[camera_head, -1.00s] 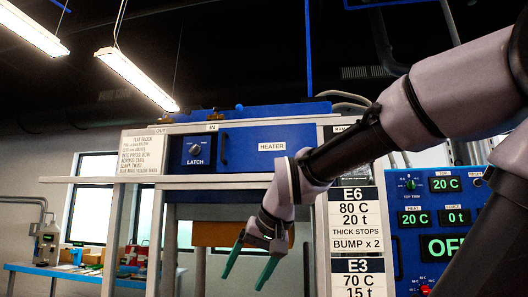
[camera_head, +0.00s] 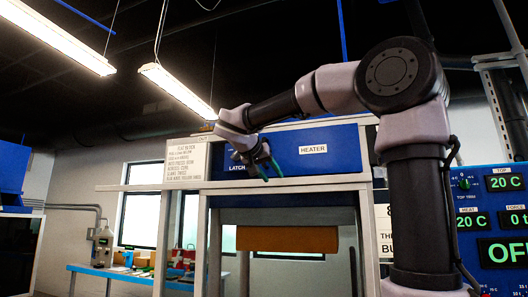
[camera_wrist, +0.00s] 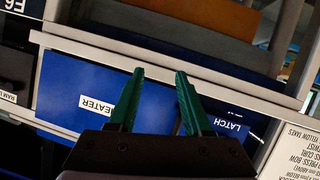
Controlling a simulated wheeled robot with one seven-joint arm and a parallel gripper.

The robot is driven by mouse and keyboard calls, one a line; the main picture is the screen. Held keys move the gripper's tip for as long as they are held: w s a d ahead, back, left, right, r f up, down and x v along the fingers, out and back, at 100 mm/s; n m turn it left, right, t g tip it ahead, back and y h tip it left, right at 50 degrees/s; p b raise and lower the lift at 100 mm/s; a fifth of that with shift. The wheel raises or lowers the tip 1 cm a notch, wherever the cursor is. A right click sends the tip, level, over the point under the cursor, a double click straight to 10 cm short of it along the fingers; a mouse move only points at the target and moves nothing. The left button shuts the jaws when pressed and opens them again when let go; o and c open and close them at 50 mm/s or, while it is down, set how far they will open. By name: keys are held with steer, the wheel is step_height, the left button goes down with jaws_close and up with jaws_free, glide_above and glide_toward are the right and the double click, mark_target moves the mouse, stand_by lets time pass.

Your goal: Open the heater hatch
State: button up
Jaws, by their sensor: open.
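The heater hatch (camera_head: 335,140) is a blue front panel with a white HEATER label; it looks closed. The dark latch panel (camera_head: 238,178) with its LATCH lettering is left of it, and my gripper and wrist hide its knob. My gripper (camera_head: 272,176) has green fingers, spread and empty, in front of the hatch's left end. In the wrist view the scene is upside down, and the fingers (camera_wrist: 160,71) lie over the hatch (camera_wrist: 58,85) with the LATCH panel (camera_wrist: 250,122) to the right. The hatch's dark handle is not clearly visible; I cannot tell whether my fingers touch anything.
A grey frame (camera_head: 200,240) surrounds the hatch and the open space below, where an orange block (camera_head: 290,239) hangs. A text sign (camera_head: 187,162) is at the left. A blue control panel (camera_head: 490,225) stands right. A blue table (camera_head: 135,275) is at the back left.

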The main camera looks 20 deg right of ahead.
steer(key=w+a+r+m+t+h, duration=0.35)
steer(key=a+r, duration=0.35)
steer(key=r, duration=0.4)
steer(key=shift+n+g, duration=0.25)
steer(key=shift+g, duration=0.1)
steer(key=x, duration=1.1)
steer(key=shift+d, duration=0.1)
jaws_close()
